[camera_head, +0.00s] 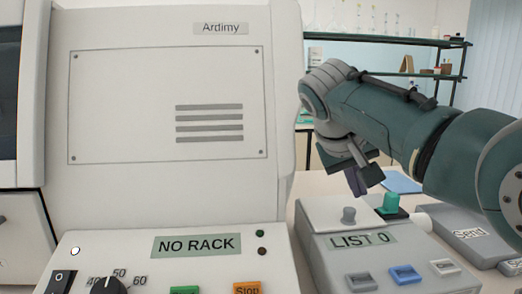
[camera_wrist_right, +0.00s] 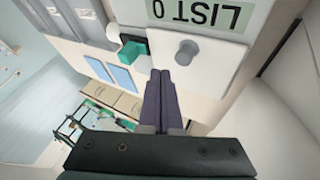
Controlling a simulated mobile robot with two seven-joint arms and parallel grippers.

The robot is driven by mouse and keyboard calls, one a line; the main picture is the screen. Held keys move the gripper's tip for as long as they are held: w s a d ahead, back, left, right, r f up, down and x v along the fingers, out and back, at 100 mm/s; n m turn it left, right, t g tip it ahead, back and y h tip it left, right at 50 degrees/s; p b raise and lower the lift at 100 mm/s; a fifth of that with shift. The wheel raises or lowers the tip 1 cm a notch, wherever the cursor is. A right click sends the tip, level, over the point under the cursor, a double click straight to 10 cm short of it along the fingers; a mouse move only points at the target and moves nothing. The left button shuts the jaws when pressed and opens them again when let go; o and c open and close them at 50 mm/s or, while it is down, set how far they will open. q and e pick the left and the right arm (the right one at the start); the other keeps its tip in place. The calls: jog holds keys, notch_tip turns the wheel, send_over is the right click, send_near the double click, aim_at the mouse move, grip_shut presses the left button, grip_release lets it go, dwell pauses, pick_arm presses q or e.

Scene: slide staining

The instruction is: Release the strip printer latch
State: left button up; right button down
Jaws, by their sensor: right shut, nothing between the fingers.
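The strip printer (camera_head: 318,225) is the pale box at the right with a "LIST 0" display. A short grey knob (camera_head: 348,214) stands on its top, and a green block (camera_head: 391,202) sits on a dark piece to the right. I cannot tell for certain which of them is the latch. My right gripper (camera_head: 357,184) is shut and empty, pointing down above the printer top near the knob. The right wrist view shows the shut fingertips (camera_wrist_right: 160,76) just short of the knob (camera_wrist_right: 187,52) and the green block (camera_wrist_right: 131,50), apparently apart from both. My left gripper is not in view.
A large pale "Ardimy" machine (camera_head: 165,50) with a "NO RACK" panel stands close on the left. A "Send" box (camera_head: 468,233) and a blue sheet (camera_head: 401,182) lie to the right. Shelves (camera_head: 385,42) stand behind. My right arm covers part of the table.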

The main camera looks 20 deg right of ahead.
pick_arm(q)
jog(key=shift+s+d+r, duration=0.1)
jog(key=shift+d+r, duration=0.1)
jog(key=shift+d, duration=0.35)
pick_arm(e)
jog(key=v, duration=0.6)
jog(key=shift+r, duration=0.4)
jog(key=shift+s+a, duration=0.1)
pick_arm(q)
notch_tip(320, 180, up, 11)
jog(key=p, duration=1.1)
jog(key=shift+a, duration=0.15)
pick_arm(e)
notch_tip(320, 180, up, 9)
jog(key=shift+f, duration=0.1)
